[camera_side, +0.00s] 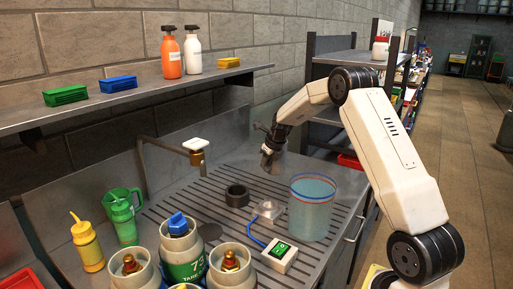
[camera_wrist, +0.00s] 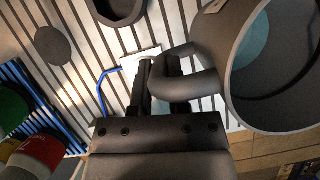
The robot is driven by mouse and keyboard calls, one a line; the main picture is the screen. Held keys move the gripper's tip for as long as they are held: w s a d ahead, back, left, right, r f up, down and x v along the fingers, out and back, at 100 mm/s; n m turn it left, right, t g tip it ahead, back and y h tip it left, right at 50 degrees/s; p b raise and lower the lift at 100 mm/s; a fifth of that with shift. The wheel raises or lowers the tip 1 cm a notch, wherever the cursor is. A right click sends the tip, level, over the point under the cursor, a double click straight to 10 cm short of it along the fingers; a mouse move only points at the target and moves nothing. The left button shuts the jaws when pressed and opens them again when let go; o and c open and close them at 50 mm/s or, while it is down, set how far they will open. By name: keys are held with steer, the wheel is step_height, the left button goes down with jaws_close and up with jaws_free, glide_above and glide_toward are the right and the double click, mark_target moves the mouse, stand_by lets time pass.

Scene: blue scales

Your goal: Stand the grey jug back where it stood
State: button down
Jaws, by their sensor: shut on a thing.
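The grey jug (camera_wrist: 228,75) fills the right of the wrist view, with its round mouth facing the camera. A teal patch shows inside the mouth; I cannot tell if it is liquid. My gripper (camera_wrist: 162,80) is shut on the jug's looped handle. In the side view my gripper (camera_side: 266,143) is above the slatted bench, left of and above the clear bucket. The jug is small and hard to make out there, so I cannot tell its tilt. A flat dark disc (camera_side: 210,231) lies on the bench; it also shows in the wrist view (camera_wrist: 53,46).
A bucket (camera_side: 312,210) with bluish content stands right of a small pale scale plate (camera_side: 268,211), cabled to a green display (camera_side: 280,255). A black ring (camera_side: 237,195) lies behind. A green jug (camera_side: 122,215), yellow bottle (camera_side: 88,245) and gas cylinders (camera_side: 182,250) crowd the left front.

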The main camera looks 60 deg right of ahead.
mark_target(276, 163)
steer(key=shift+d, duration=0.1)
steer(key=shift+f, duration=4.95)
steer(key=shift+f, duration=0.1)
steer(key=c, duration=0.6)
jaws_free()
steer(key=v, duration=1.2)
steer(key=shift+w, duration=0.1)
